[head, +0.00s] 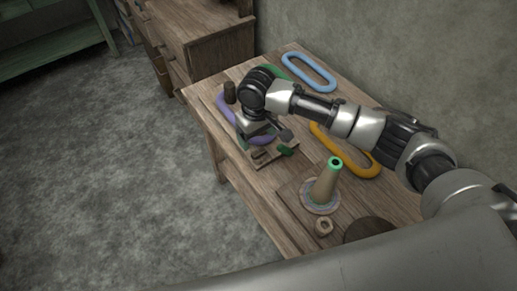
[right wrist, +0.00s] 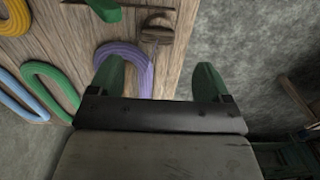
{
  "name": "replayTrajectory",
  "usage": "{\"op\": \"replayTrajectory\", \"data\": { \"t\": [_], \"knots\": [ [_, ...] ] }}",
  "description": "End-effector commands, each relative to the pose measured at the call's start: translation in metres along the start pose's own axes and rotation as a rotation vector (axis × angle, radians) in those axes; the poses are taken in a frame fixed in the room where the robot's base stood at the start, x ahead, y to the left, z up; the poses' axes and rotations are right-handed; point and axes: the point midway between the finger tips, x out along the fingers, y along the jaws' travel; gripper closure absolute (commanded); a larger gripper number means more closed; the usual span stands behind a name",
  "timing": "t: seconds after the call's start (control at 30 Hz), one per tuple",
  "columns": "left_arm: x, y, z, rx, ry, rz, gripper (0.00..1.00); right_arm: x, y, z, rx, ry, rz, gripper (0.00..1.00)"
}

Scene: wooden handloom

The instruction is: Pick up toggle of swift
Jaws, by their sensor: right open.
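The swift's toggle is most likely the small brown wooden piece (head: 260,155) on a low wooden board at the table's left edge. It also shows near the top of the right wrist view (right wrist: 157,35). My right gripper (head: 264,141) is open and empty, above the table close to that board. Its green fingers (right wrist: 158,72) stand wide apart in the right wrist view, with the wooden piece beyond them, apart from both. My left gripper is not in view.
A yellow hoop (head: 361,166) and a blue hoop (head: 308,58) lie on the wall side of the table. A cone with a green top (head: 325,186) stands nearer. A green hoop (right wrist: 45,76) and a green piece (right wrist: 106,9) also show. Bare floor lies left.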

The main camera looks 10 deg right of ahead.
Motion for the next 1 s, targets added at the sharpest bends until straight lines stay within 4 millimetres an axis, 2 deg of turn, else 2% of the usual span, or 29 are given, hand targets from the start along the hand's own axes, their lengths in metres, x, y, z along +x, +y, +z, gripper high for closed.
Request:
{"op": "replayTrajectory", "data": {
  "t": [0.07,0.17,0.27,0.43,0.53,0.83,1.0],
  "knots": [
    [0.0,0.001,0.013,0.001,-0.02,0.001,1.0,0.011,0.0,0.0,0.001,-0.001,0.0,0.21],
    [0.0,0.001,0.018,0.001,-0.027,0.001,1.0,0.017,0.0,0.0,0.0,0.001,0.001,0.21],
    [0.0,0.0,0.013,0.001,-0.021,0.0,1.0,0.025,0.001,0.001,0.0,-0.001,0.002,0.21],
    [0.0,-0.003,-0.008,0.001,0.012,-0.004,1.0,0.051,0.002,0.002,0.0,-0.001,0.002,0.21],
    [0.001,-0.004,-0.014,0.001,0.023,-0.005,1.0,0.064,0.001,0.002,0.0,0.001,0.0,0.21],
    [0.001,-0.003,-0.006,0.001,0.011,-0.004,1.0,0.07,0.001,0.002,0.0,0.002,0.0,0.21],
    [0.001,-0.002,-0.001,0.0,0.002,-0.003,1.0,0.069,0.002,0.001,0.0,0.002,0.0,0.46]
  ]
}}
